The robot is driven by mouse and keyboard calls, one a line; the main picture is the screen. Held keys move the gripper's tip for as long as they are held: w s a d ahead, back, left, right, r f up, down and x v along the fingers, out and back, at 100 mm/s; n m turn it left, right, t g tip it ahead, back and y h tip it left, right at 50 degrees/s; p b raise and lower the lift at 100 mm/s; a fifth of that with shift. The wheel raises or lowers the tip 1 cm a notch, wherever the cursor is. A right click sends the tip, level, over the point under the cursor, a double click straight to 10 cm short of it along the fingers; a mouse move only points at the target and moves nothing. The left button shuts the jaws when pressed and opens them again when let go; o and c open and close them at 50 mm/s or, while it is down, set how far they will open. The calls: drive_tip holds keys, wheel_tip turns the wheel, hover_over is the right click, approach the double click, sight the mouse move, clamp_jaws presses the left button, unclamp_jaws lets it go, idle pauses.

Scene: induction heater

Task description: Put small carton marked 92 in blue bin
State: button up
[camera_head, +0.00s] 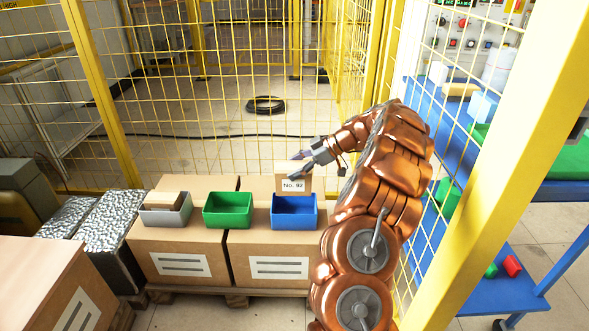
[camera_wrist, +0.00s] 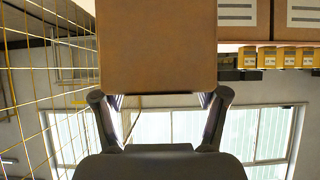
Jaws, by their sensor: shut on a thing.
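The small carton (camera_head: 293,176) is brown with a white label reading "No. 92" in the head view. My gripper (camera_head: 304,164) is shut on it and holds it above the blue bin (camera_head: 294,212). The carton looks to be over the rear part of the bin; its exact height above the rim is hard to tell. In the wrist view the carton (camera_wrist: 157,45) fills the top middle, between the fingertips of my gripper (camera_wrist: 160,98). The inside of the blue bin is partly visible and no object shows in it.
A green bin (camera_head: 228,211) stands left of the blue bin, and a grey bin (camera_head: 166,210) with a carton in it stands further left. All sit on large cardboard boxes (camera_head: 180,262). A yellow mesh fence (camera_head: 108,95) runs behind, and a fence post is at right.

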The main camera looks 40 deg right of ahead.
drive_tip(key=shift+f, duration=2.2)
drive_tip(key=shift+f+b, duration=1.9)
drive_tip(key=shift+b, duration=0.15)
drive_tip(key=o, duration=1.5)
wheel_tip(320, 180, up, 10)
drive_tip(key=shift+r, duration=0.1)
